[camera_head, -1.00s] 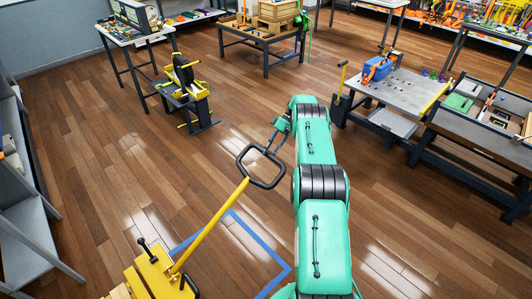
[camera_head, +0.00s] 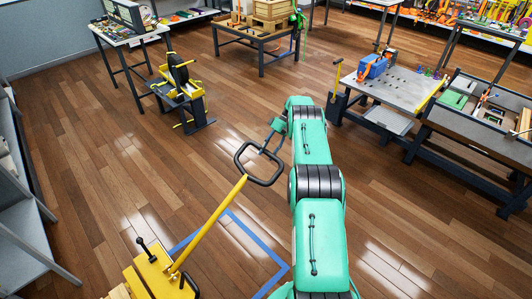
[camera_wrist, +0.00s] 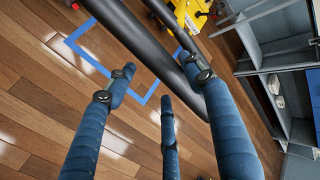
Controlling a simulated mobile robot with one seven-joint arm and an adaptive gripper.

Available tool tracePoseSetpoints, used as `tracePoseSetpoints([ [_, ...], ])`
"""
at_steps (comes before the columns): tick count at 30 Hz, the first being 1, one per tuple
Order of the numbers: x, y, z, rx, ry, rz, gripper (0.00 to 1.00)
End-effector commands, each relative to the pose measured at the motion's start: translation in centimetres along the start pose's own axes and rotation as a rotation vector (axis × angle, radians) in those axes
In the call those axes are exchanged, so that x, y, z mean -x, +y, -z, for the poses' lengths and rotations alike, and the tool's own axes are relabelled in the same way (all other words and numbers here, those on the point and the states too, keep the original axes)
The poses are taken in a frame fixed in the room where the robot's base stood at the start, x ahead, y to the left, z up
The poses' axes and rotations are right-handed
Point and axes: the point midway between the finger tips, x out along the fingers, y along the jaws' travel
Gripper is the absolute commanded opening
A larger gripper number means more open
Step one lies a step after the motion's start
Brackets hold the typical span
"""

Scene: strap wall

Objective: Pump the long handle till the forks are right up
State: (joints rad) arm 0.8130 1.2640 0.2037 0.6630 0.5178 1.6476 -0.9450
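The long yellow handle (camera_head: 212,224) leans up and away from the yellow truck body (camera_head: 154,274) at the lower left. It ends in a black loop grip (camera_head: 242,161). My gripper (camera_head: 266,143) is at the upper right side of that loop. In the wrist view, my three blue fingers (camera_wrist: 160,78) are spread, with floor showing between them. The black loop's bar (camera_wrist: 150,50) runs diagonally past the fingertips, close to the right finger. Whether any finger touches the bar is unclear. The forks cannot be made out.
Blue tape (camera_head: 250,236) marks the floor beside the truck. A yellow-and-black stand (camera_head: 186,97), a perforated workbench (camera_head: 402,91) and grey shelving (camera_head: 24,247) stand around. The wooden floor between them is clear.

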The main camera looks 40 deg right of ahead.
Motion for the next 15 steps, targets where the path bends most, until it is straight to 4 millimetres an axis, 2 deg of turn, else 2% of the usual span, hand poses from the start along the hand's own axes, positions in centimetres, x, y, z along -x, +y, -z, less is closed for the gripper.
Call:
tracePoseSetpoints([
  [15,1.2,-0.1,0.1,0.002,0.004,-0.003,0.51],
])
